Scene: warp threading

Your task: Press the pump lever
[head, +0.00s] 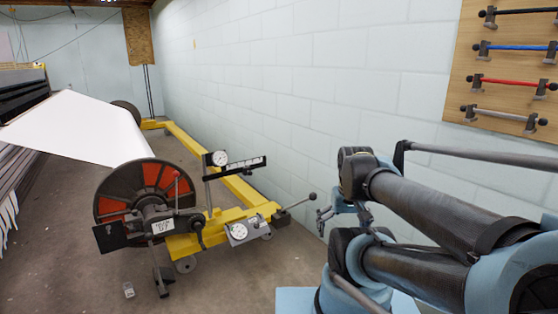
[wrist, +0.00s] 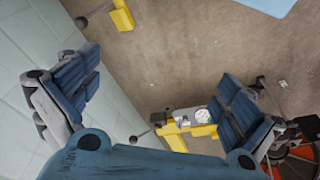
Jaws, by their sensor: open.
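A lever with a dark round knob (head: 298,202) sticks out from the right end of the yellow frame, close to a round gauge (head: 238,231). It looks like the pump lever. In the wrist view, a knobbed lever (wrist: 140,136) shows beside a gauge and yellow metal, between my fingers. My gripper (head: 323,216) is just right of the lever's knob in the head view, apparently apart from it. In the wrist view my gripper (wrist: 160,75) has its two blue-padded fingers wide apart with nothing between them. The depth between gripper and lever is hard to tell.
A large reel with red panels (head: 150,190) stands left of the lever, with a white sheet (head: 80,125) running off it. A pale block wall (head: 300,80) runs close behind.

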